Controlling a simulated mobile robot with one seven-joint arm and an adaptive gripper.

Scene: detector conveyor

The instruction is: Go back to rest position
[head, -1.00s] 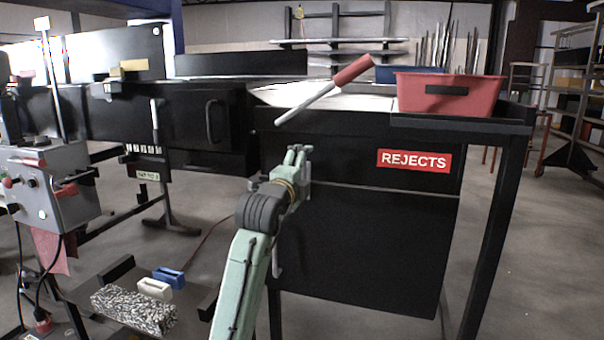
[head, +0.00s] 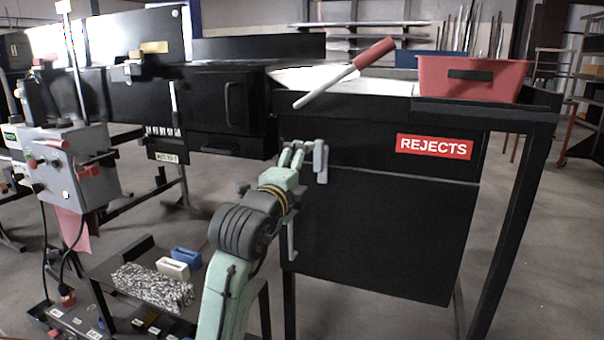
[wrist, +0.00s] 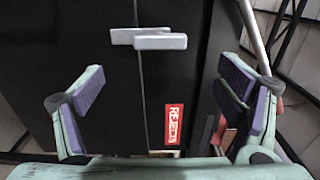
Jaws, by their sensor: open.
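My gripper (head: 293,152) is in front of the black rejects cabinet (head: 385,235), at its left side near a grey upright handle (head: 320,162). In the wrist view my gripper (wrist: 165,98) has its purple-padded fingers spread wide with nothing between them. Beyond them the cabinet front (wrist: 75,45) shows with two grey handle bars, the nearer bar (wrist: 160,42) partly covering the other. I cannot tell the exact gap between fingers and cabinet.
A red bin (head: 472,80) stands on top of the cabinet. A red-handled white stick (head: 345,73) sticks out over its front edge. A grey control box (head: 72,170) is at left. A low shelf at lower left holds a speckled block (head: 152,288). Open floor lies at right.

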